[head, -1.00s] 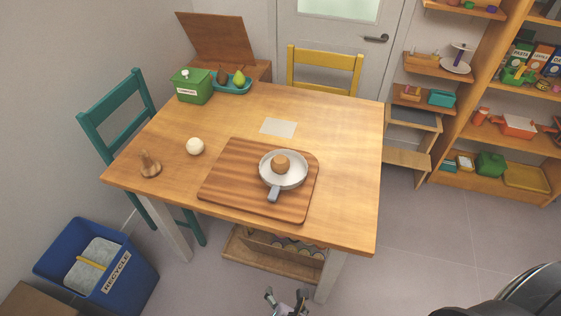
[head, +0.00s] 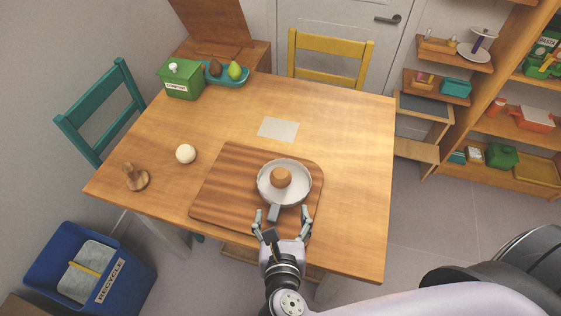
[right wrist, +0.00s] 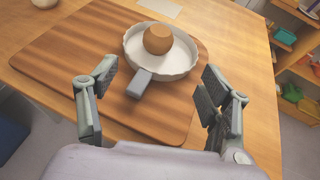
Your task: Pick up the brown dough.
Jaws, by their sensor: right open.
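The brown dough (head: 281,177) is a round ball in a white pan (head: 263,192) with a grey handle. The pan stands on the wooden cutting board (head: 219,187) on the table. The right wrist view also shows the dough (right wrist: 158,40) in the pan (right wrist: 178,66), ahead of my fingers. My right gripper (head: 283,219) is open and empty, near the pan's handle on the front side of the board. Its two fingers also show in the right wrist view (right wrist: 158,98), spread to either side of the handle. My left gripper is not in view.
A pale ball (head: 186,154) and a wooden stand (head: 135,178) are on the table's left. A green box (head: 181,80) and a teal tray with fruit (head: 229,76) stand at the back. A light sheet (head: 278,129) lies behind the board. The table's right side is clear.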

